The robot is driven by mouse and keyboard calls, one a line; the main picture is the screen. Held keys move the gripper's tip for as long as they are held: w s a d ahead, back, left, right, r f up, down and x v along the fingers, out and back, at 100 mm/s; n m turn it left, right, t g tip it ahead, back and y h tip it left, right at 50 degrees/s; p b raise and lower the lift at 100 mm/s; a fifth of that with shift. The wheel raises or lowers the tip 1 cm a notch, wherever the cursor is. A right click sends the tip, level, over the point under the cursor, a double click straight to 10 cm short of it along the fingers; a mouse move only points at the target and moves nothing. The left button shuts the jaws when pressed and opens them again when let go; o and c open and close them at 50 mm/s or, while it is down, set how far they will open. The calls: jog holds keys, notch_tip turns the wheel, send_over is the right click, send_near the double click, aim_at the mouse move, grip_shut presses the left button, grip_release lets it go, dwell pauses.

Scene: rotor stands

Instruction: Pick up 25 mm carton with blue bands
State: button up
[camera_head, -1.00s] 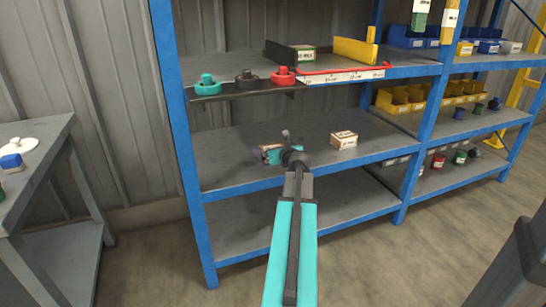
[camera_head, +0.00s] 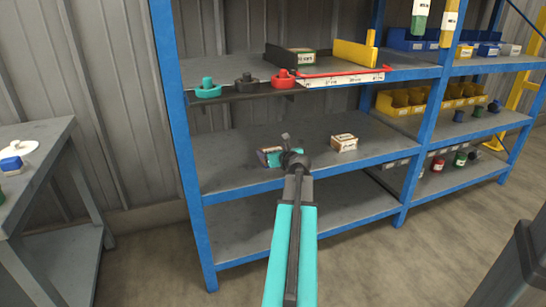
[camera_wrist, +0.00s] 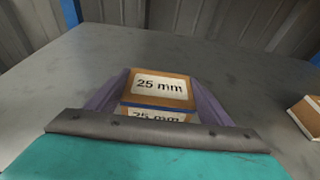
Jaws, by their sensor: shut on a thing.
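The carton with blue bands (camera_wrist: 160,88) is brown with a white "25 mm" label and a blue band, seen close up in the wrist view. My gripper (camera_wrist: 158,100) is shut on it, with a purple finger at each side of the carton. In the head view the carton (camera_head: 264,156) shows small at the left of my gripper (camera_head: 270,157), over the middle shelf, partly hidden by the wrist. I cannot tell whether it still touches the shelf.
Another carton (camera_head: 344,142) stands to the right on the middle shelf (camera_head: 235,180); part of a carton also shows at the wrist view's right edge (camera_wrist: 308,115). The upper shelf above holds knobbed parts and a yellow block. Blue uprights flank the bay.

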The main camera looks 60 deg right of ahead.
jog(key=shift+r, duration=0.15)
jog(key=shift+r+p, duration=1.2)
jog(key=shift+r, duration=0.4)
jog(key=shift+s+a+r, duration=0.15)
jog(key=shift+s, duration=0.05)
jog(key=p+v, duration=0.1)
jog(key=v, duration=0.2)
jog(key=f+p+v, duration=0.1)
jog(key=v, duration=0.3)
jog(key=f+p+v, duration=0.1)
jog(key=v, duration=0.2)
jog(key=shift+s+a, duration=0.3)
jog(key=shift+s, duration=0.1)
jog(key=shift+d+f+b, duration=0.15)
jog(key=shift+f+b, duration=0.05)
jog(key=shift+b, duration=0.85)
jog(key=shift+b, duration=0.75)
jog(key=b, duration=0.4)
jog(key=shift+s+a, duration=0.3)
jog(key=shift+s, duration=0.1)
jog(key=s+b, duration=0.1)
jog(key=b, duration=0.3)
jog(key=shift+a, duration=0.35)
